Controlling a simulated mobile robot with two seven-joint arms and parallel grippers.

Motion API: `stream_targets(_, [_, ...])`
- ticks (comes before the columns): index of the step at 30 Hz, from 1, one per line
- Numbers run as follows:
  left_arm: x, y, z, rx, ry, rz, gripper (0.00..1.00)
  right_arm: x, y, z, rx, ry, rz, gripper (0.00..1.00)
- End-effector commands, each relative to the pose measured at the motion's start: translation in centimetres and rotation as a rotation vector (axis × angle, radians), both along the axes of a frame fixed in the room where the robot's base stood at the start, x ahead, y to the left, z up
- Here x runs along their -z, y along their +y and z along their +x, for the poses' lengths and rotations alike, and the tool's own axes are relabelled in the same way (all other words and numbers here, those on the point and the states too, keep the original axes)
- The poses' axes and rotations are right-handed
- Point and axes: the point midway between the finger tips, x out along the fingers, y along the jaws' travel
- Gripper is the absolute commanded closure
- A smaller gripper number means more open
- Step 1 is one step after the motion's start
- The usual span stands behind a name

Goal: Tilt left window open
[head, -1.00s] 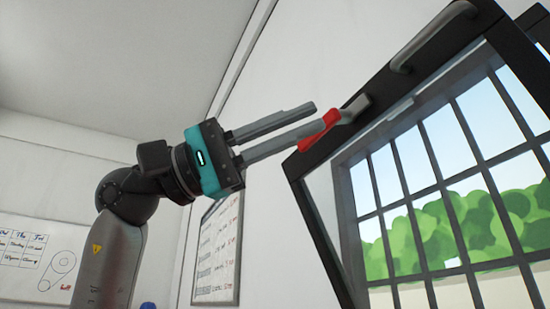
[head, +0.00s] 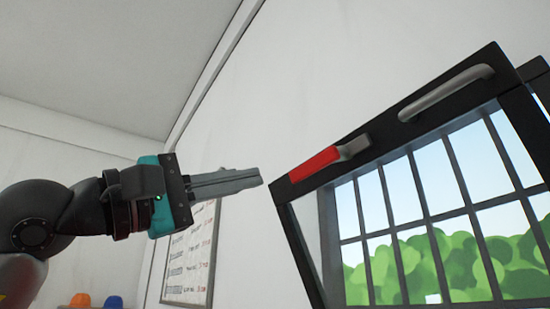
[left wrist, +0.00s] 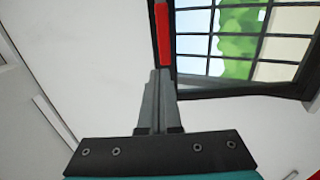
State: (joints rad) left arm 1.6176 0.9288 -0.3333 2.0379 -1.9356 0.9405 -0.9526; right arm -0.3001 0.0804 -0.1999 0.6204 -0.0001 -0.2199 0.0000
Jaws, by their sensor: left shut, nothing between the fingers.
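The window (head: 385,150) has a dark frame and stands tilted, its top edge leaning out from the wall and grid bars behind it. A red-gripped handle (head: 316,164) lies along the top bar near its left end. The red grip also shows at the top of the left wrist view (left wrist: 163,36). My left gripper (head: 260,178) is shut and empty, its fingertips just left of the window's corner and apart from the red handle in the head view. In the left wrist view the closed fingertips (left wrist: 160,72) point toward the red grip. My right gripper is not in view.
A grey bar handle (head: 446,90) is fixed on the window's top bar, right of the red one. A whiteboard (head: 190,262) hangs on the wall below my gripper. Orange and blue objects (head: 97,300) show at lower left. Free air lies above the gripper.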

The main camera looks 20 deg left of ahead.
Motion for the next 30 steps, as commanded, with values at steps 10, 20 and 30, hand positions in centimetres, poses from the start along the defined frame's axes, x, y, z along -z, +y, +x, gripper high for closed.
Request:
stream_targets(10, [-2.4,-3.0,3.9,0.0,0.001,0.0,1.0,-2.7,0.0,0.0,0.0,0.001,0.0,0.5])
stream_targets(20, [-2.4,-3.4,4.4,0.0,0.0,0.0,1.0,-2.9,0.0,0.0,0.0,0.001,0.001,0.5])
stream_targets(30, [-3.4,-3.4,4.4,0.0,0.001,-0.001,1.0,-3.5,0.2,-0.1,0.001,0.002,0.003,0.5])
